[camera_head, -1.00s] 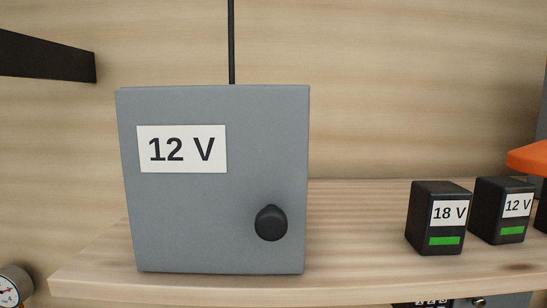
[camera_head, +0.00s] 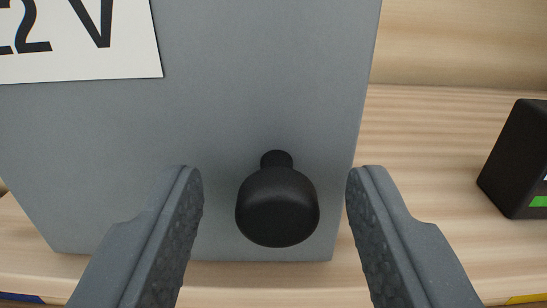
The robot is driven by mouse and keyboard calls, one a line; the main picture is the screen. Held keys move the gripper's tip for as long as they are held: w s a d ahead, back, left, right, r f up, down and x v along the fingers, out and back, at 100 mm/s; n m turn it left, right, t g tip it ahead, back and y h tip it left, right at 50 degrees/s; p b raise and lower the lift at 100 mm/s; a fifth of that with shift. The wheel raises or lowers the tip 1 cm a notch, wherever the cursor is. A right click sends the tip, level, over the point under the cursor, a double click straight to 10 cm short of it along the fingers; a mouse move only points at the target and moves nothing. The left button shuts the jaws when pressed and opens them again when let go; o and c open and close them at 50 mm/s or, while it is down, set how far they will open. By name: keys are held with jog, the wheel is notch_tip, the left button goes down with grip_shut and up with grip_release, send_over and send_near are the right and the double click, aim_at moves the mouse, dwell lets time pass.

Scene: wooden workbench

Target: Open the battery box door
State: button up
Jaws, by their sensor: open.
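The grey battery box door (camera_head: 250,60) fills much of the view and looks closed. Part of its white label (camera_head: 120,50), with black lettering cut off at the left, shows at the upper left. A black round knob (camera_head: 277,208) on a short stem stands out from the door's lower right part. My gripper (camera_head: 275,178) is open, with one finger on each side of the knob. A visible gap separates each finger from the knob.
A black battery (camera_head: 517,160) with a green stripe stands on the wooden shelf (camera_head: 430,170) to the right, clear of my right finger. Bare shelf lies between the box and the battery. A wooden wall is behind.

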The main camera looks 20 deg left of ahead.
jog(key=shift+w, duration=0.2)
jog(key=shift+a, duration=0.1)
grip_shut()
jog(key=shift+s, duration=0.1)
